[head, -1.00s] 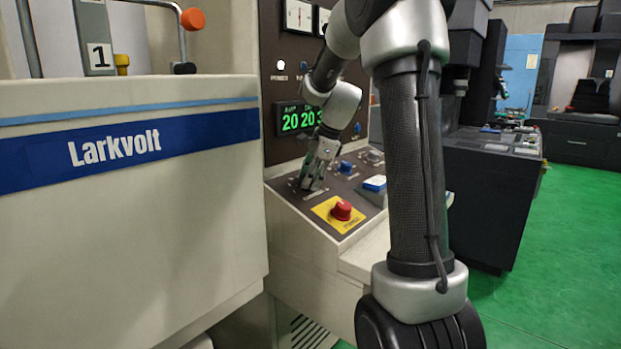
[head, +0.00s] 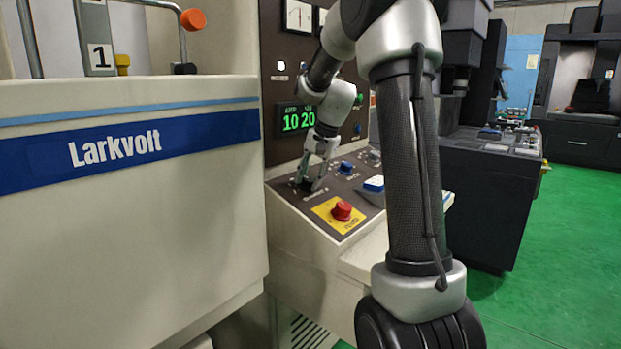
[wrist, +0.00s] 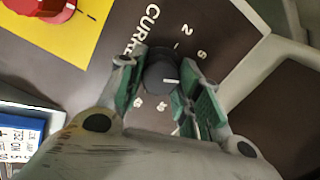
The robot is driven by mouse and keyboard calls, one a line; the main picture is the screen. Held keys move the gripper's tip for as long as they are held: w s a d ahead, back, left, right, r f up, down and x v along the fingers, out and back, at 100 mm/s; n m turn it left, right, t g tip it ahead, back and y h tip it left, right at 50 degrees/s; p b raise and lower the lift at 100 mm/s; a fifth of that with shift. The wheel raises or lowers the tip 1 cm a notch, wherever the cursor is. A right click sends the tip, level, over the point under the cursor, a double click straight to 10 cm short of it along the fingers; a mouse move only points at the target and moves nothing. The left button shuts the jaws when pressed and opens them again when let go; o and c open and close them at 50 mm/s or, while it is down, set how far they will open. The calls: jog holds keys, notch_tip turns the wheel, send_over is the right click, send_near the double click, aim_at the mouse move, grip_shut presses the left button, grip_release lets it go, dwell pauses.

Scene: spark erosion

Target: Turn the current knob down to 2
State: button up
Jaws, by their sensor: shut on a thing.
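The current knob (wrist: 158,70) is dark and round, with a white pointer line on its top, in the wrist view. The pointer faces right in that picture. Part of the word "CURRENT" and several white scale marks stand around it; some marks are hard to read. My gripper (wrist: 162,84) is shut on the knob, with a green-padded finger on each side.
A red button (head: 341,210) on a yellow plate sits close in front of my gripper. A blue knob (head: 346,167) and a blue-and-white box (head: 374,184) are to the right. The cream Larkvolt tank (head: 130,230) stands at left.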

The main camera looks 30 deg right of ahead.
jog(key=n, duration=1.2)
jog(key=shift+a+n+h, duration=0.1)
jog(key=shift+n+h, duration=0.2)
jog(key=shift+h, duration=0.1)
dwell(0.3)
jog(key=o, duration=1.1)
jog(key=shift+c, duration=0.2)
jog(key=v, duration=1.2)
jog(key=shift+w, duration=0.2)
